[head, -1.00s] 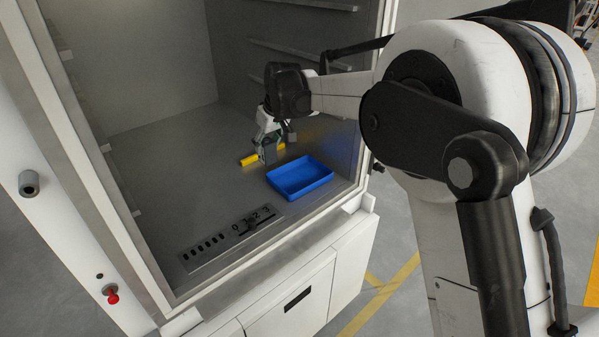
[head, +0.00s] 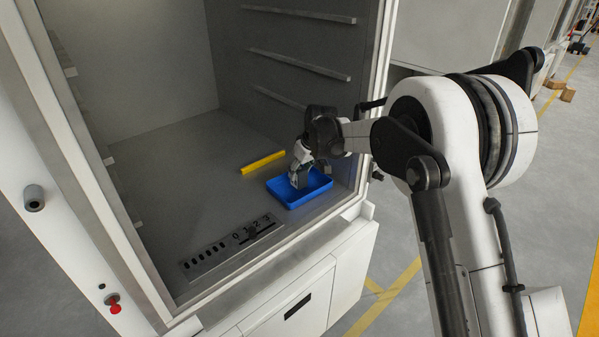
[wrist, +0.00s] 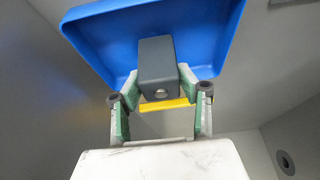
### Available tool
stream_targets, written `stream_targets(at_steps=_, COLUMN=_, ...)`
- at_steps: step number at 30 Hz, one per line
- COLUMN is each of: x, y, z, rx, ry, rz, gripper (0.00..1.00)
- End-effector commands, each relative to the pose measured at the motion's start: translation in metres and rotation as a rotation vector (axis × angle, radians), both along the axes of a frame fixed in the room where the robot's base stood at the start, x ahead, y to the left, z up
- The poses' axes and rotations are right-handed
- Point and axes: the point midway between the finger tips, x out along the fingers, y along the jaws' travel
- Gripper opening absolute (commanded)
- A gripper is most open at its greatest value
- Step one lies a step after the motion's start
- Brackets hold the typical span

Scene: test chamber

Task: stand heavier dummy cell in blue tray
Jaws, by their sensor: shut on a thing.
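My gripper (head: 299,178) is over the blue tray (head: 293,205), its fingers reaching down inside the rim. In the wrist view my gripper (wrist: 159,80) is shut on a dark grey block-shaped dummy cell (wrist: 156,55), one finger on each side. A light round spot shows on the cell's near end. The blue tray (wrist: 100,42) lies behind the cell. In the head view the fingers mostly hide the cell, and I cannot tell whether it touches the tray floor. Nothing visible shows its weight.
A yellow bar (head: 262,162) lies on the chamber floor just behind the tray. A metal plate with dark slots and numbers (head: 232,246) lies near the front edge. The chamber's right wall with shelf rails (head: 300,66) is close to the tray. The floor to the left is clear.

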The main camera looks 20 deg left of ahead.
Motion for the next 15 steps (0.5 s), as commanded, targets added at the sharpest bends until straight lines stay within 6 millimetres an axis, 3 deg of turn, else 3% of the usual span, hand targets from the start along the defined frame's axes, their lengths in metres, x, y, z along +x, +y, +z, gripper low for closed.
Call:
stream_targets(at_steps=13, x=-0.0001, y=0.0001, z=-0.0105, rx=0.000, ry=0.000, rz=0.000, gripper=0.00)
stream_targets(at_steps=14, x=-0.0001, y=0.0001, z=-0.0097, rx=0.000, ry=0.000, rz=0.000, gripper=0.39)
stream_targets(at_steps=15, x=-0.0001, y=0.0001, z=-0.0093, rx=0.000, ry=0.000, rz=0.000, gripper=0.44)
